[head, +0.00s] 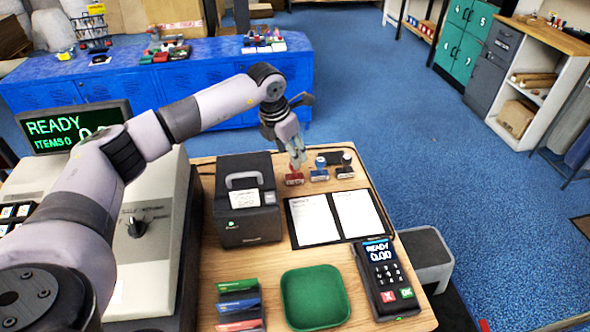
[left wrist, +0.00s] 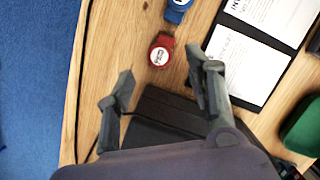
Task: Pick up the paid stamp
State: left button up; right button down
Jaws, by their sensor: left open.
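Three stamps stand in a row at the back of the wooden counter: a red one (head: 294,179), a blue one (head: 319,172) and a black one (head: 345,169). In the left wrist view the red stamp (left wrist: 163,44) has a white label on top, too small to read surely; the blue stamp (left wrist: 176,12) is at the top edge. I cannot tell for certain which is the paid stamp. My left gripper (head: 297,158) is open and empty, pointing down just above the red stamp. In the left wrist view its fingers (left wrist: 160,82) are spread, with the red stamp beyond their tips.
A black printer (head: 247,225) stands left of the stamps. An open folder with white sheets (head: 330,218) lies in front of them. A green tray (head: 314,298) and a card terminal (head: 386,277) are nearer. A cash register (head: 150,235) stands on the left.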

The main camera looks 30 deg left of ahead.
aim_at(295, 172)
pick_arm(q)
jog(key=shift+w+f, duration=0.15)
jog(key=shift+f, duration=0.4)
jog(key=shift+d+f+p, duration=0.1)
jog(key=shift+f+p, duration=0.15)
jog(key=shift+p, duration=0.2)
jog(key=p+x, duration=0.2)
jog(key=x, duration=0.1)
jog(key=shift+w+f, duration=0.25)
jog(key=shift+f, duration=0.05)
jog(key=shift+w+f, duration=0.15)
jog(key=shift+f, duration=0.35)
pick_arm(e)
notch_tip(295, 172, up, 3)
jog(key=shift+s+d+r, duration=0.1)
jog(key=shift+s+d, duration=0.05)
pick_arm(q)
jog(key=shift+c, duration=0.6)
grip_shut()
